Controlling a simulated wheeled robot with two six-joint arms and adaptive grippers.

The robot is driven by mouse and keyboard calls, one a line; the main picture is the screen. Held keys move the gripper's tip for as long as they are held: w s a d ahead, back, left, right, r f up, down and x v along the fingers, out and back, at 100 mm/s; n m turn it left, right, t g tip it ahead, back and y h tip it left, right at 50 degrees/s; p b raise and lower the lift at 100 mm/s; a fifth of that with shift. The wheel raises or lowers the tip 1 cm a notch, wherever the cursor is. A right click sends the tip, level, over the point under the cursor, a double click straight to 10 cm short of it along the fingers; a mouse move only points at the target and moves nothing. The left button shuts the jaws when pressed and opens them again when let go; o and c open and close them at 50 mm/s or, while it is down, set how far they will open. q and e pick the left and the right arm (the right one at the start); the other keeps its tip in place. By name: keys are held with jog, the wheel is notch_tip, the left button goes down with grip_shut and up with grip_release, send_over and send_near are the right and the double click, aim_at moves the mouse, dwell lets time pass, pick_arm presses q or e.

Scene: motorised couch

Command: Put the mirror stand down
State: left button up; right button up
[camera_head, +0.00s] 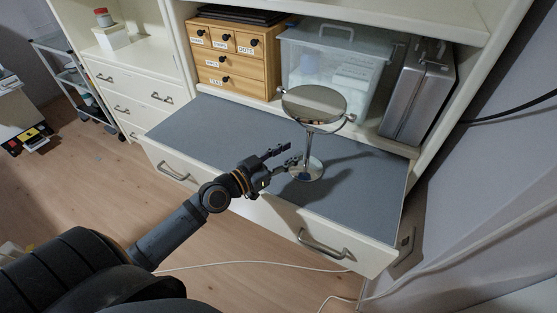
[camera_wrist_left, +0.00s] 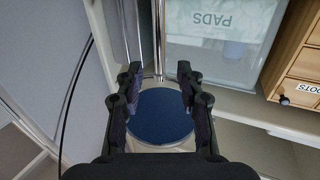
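The mirror stand (camera_head: 314,105) is upright on the grey top of the pulled-out drawer (camera_head: 215,125), its round base (camera_head: 307,170) resting there. It has a round tilted mirror, a thin chrome stem and a small side knob. My left gripper (camera_head: 287,158) is beside the lower stem, to its left, with its fingers apart and nothing held. In the left wrist view the open fingers (camera_wrist_left: 159,88) flank the chrome stem (camera_wrist_left: 159,40) and a dark blue disc (camera_wrist_left: 160,115) of the stand. I cannot tell from there whether the disc is mirror or base. My right gripper is not in view.
Behind the stand are a wooden drawer box (camera_head: 235,55), a clear plastic bin (camera_head: 335,60) and a silver case (camera_head: 418,90) on the shelf. The wall is close on the right. The left part of the grey surface is clear.

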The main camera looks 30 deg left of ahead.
pick_arm(q)
jog(key=shift+v, duration=1.85)
